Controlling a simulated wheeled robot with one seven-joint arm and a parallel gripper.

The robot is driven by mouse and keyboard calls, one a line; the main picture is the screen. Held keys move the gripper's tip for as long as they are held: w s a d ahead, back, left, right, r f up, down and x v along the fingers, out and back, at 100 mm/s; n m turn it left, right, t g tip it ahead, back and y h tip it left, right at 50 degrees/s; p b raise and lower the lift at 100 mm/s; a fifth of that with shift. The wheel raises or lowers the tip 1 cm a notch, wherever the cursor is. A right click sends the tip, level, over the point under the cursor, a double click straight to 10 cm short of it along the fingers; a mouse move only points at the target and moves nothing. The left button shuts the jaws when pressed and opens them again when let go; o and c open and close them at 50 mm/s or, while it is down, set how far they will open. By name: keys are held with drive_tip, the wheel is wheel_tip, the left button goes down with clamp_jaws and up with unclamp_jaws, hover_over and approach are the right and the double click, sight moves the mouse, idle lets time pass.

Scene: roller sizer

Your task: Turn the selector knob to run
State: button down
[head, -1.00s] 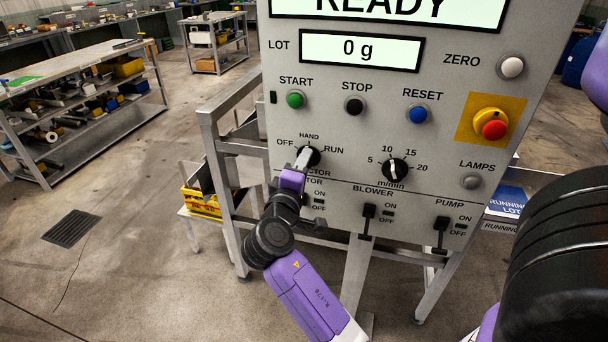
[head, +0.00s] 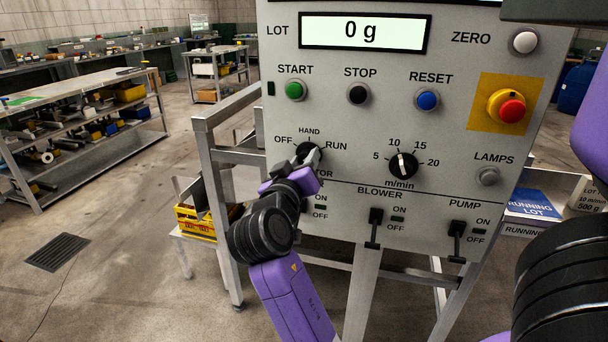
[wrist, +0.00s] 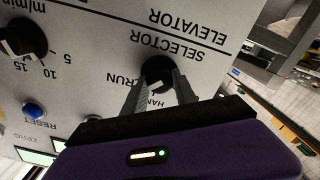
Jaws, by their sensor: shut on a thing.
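The selector knob (head: 306,148) is a black dial on the grey control panel, below the labels OFF, HAND and RUN. My gripper (head: 313,158) is at the knob, and its grey fingers and purple wrist hide much of it. In the wrist view the black knob (wrist: 157,70) sits between the two fingers of my gripper (wrist: 160,78), which are shut on it. The RUN label (head: 337,146) is to the right of the knob. The knob's pointer is hidden, so I cannot tell its exact setting.
A speed dial (head: 402,165) is to the right on the same panel. Start (head: 295,90), stop (head: 358,94) and reset (head: 428,99) buttons are above. A red emergency button (head: 510,109) is at the right. Blower (head: 375,222) and pump (head: 456,238) switches are below.

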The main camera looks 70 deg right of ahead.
drive_tip(key=shift+f+m+b, duration=0.2)
drive_tip(key=shift+m+b, duration=1)
drive_tip(key=shift+m, duration=0.1)
drive_tip(key=shift+r+m, duration=0.1)
drive_tip(key=shift+m, duration=0.2)
drive_tip(key=c, duration=1)
unclamp_jaws()
drive_tip(key=shift+a+r, duration=0.1)
drive_tip(key=a, duration=0.7)
drive_tip(key=shift+s+a, duration=0.3)
drive_tip(key=shift+s, duration=0.05)
